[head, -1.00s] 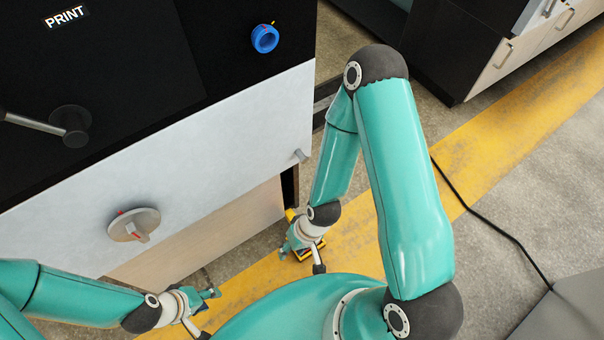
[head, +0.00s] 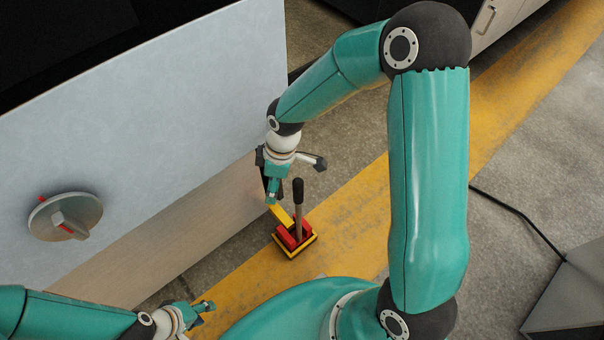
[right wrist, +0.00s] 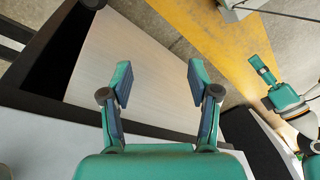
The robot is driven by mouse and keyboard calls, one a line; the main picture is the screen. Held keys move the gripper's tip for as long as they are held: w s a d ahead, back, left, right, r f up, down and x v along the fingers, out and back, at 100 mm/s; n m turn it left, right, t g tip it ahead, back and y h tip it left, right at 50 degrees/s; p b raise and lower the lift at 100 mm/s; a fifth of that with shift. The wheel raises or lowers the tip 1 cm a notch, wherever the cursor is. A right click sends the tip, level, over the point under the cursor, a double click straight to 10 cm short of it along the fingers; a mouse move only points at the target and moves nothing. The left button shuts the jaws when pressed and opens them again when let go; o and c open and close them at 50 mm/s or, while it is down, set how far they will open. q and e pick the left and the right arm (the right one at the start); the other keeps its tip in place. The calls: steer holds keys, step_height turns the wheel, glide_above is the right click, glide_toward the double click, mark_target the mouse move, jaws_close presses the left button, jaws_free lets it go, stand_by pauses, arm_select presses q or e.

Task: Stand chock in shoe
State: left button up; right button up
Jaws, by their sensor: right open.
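On the floor in the head view stands a low yellow-rimmed base (head: 293,251) with red blocks (head: 285,236) in it. A black-gripped handle (head: 298,192) on a thin grey stem rises upright from it. A yellow bar (head: 281,214) slants up at its left. I cannot tell which of these parts is the chock and which the shoe. My right gripper (head: 295,178) is open above and behind the base, close to the handle, with nothing between its fingers in the right wrist view (right wrist: 160,85). My left gripper (head: 207,306) looks open and empty at lower left, partly cut off.
A pale cabinet front (head: 150,110) with a grey round knob (head: 66,216) stands at left, close to my right gripper. A yellow floor stripe (head: 350,215) runs under the base. A black cable (head: 520,220) and a grey box (head: 575,300) lie at right.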

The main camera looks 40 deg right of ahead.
mark_target(298, 189)
steer(key=w+d+r+n+h+b, duration=0.1)
steer(key=d+r+n+h+b, duration=0.15)
steer(key=d+n+b, duration=0.4)
arm_select(q)
step_height(298, 189, down, 16)
steer(key=b, duration=0.6)
steer(key=shift+r, duration=0.2)
arm_select(e)
steer(key=shift+m, duration=0.55)
steer(key=f, duration=0.5)
steer(key=d+f, duration=0.1)
steer(key=f, duration=0.9)
steer(key=shift+d+f, duration=0.2)
steer(key=shift+f, duration=0.05)
jaws_close()
steer(key=shift+w, duration=0.1)
